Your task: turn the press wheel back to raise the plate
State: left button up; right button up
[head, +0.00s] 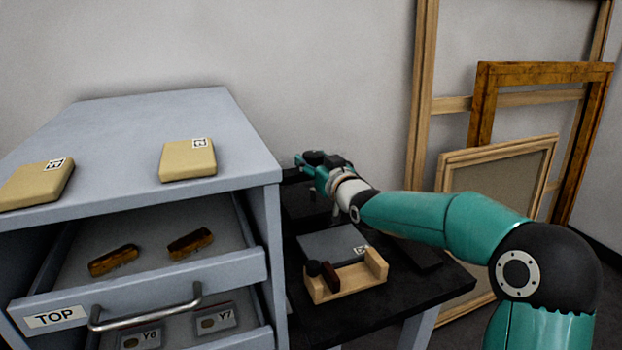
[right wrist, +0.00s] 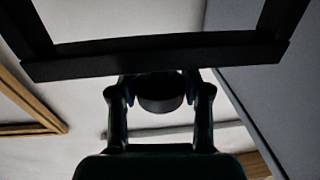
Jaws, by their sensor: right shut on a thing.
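The black press (head: 303,198) stands at the back of the dark table, largely hidden behind my right gripper and arm. My right gripper (head: 312,165) is at the top of the press. In the right wrist view, its two fingers (right wrist: 160,96) are on either side of a dark round part (right wrist: 160,92), which looks like the grip of the press wheel, and are shut on it. A black bar (right wrist: 160,55) crosses just beyond the fingers. The wheel's full outline and the height of the plate cannot be made out. My left gripper is out of view.
A grey cabinet (head: 235,110) with two tan boxes (head: 188,160) on top and an open drawer (head: 250,266) stands left. A labelled grey board (head: 330,243) and a wooden holder (head: 350,284) lie on the dark table (head: 430,290). Wooden frames (head: 483,100) lean at right.

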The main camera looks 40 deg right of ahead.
jog(key=shift+d+n+y, duration=0.1)
jog(key=shift+n+y, duration=0.2)
jog(key=shift+y, duration=0.2)
jog(key=shift+r+n+y+p, duration=0.2)
jog(key=shift+n+y+p, duration=0.2)
jog(key=shift+y+p, duration=0.35)
jog(key=shift+n+y+p, duration=0.5)
jog(key=shift+y+p, duration=0.15)
jog(key=shift+p, duration=0.6)
jog(key=o, duration=1.2)
jog(key=shift+f, duration=0.1)
